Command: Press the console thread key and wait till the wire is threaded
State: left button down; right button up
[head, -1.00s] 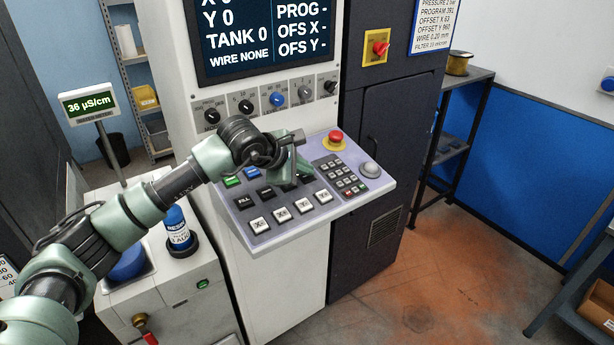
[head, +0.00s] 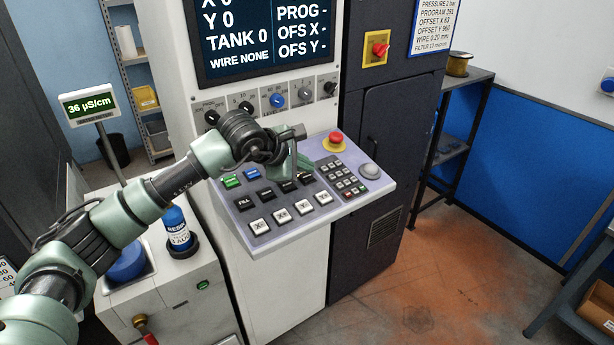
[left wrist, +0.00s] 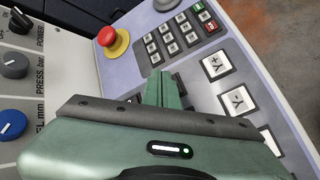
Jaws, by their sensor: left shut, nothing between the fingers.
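The console panel (head: 345,200) is a sloping lilac-grey shelf below the screen. It carries a green key, a blue key, a row of black keys including FILL (head: 243,203), and white axis keys (head: 282,215). The thread key's label is not readable. My left gripper (head: 293,172) is shut and empty over the rear middle of the panel, partly covering the black keys. In the left wrist view its green fingers (left wrist: 165,90) point at the panel near the keypad; contact cannot be told. The screen (head: 262,35) reads WIRE NONE. My right gripper is out of view.
A red emergency button (head: 336,138) on a yellow base and a small keypad (head: 343,177) sit right of my gripper. A row of knobs (head: 277,100) is on the upright face above. A blue-capped bottle (head: 178,230) stands on the cabinet at left.

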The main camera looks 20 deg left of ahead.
pick_arm(q)
jog(key=shift+r, duration=0.15)
jog(key=r, duration=0.1)
jog(key=r+p, duration=0.1)
jog(key=r, duration=0.1)
jog(key=d+r+p, duration=0.1)
jog(key=shift+s+r, duration=0.3)
jog(key=shift+r, duration=0.05)
jog(key=shift+s+a+f, duration=0.1)
jog(key=shift+f, duration=0.05)
dwell(0.4)
